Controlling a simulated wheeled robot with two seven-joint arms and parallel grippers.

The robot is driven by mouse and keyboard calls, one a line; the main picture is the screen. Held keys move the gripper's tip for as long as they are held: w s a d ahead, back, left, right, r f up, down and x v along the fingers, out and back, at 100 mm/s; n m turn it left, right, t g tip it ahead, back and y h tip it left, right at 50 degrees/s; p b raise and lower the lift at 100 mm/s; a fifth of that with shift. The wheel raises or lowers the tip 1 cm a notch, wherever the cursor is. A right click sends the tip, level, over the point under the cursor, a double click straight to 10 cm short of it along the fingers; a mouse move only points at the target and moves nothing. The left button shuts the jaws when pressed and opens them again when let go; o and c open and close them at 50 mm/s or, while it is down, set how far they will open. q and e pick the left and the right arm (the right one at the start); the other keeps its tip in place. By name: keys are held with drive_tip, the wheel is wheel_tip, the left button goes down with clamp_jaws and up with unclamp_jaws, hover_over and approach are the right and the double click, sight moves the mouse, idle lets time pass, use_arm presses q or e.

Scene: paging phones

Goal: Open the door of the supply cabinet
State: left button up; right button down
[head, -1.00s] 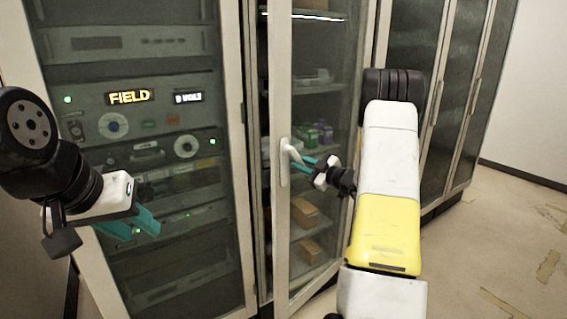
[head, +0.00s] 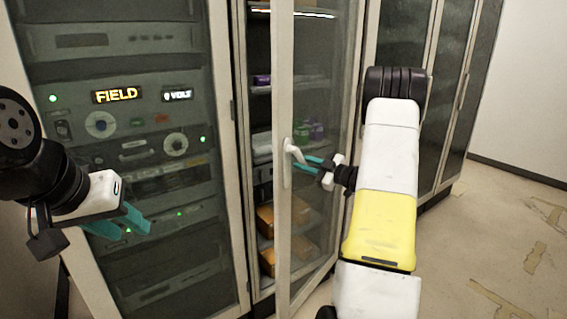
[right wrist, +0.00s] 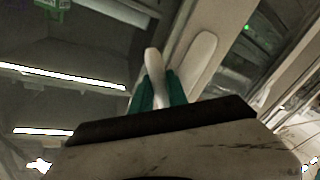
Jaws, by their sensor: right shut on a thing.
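The supply cabinet's glass door (head: 284,230) stands partly open in the head view, its white frame edge swung out from the cabinet. Shelves with boxes show in the gap to the left of the frame and through the glass. The white door handle (head: 294,152) is on that frame. My right gripper (head: 304,160) is shut on the handle; in the right wrist view its teal fingers (right wrist: 157,95) close around the white handle (right wrist: 154,68). My left gripper (head: 140,222) is in front of the equipment rack at the left, its teal fingers apart and empty.
An equipment rack (head: 130,145) with a lit FIELD display stands left of the cabinet. Further dark-glass cabinets (head: 400,50) stand to the right. The floor (head: 480,235) at the right is clear apart from worn patches.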

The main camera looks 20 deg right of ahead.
drive_tip(key=shift+s+d, duration=0.5)
drive_tip(key=shift+n+g+y, duration=0.7)
drive_tip(key=shift+n+y, duration=0.1)
drive_tip(key=shift+y, duration=0.1)
drive_tip(key=shift+v, duration=2.8)
drive_tip(key=shift+w, duration=0.1)
drive_tip(key=shift+d, duration=0.1)
drive_tip(key=shift+n+g+y, duration=0.6)
drive_tip(key=shift+g, duration=0.1)
drive_tip(key=shift+v, duration=2.8)
drive_tip(key=shift+r, duration=0.1)
drive_tip(key=shift+n+g+y, duration=0.6)
drive_tip(key=shift+n+g, duration=0.1)
drive_tip(key=shift+g, duration=0.2)
drive_tip(key=shift+v, duration=2.8)
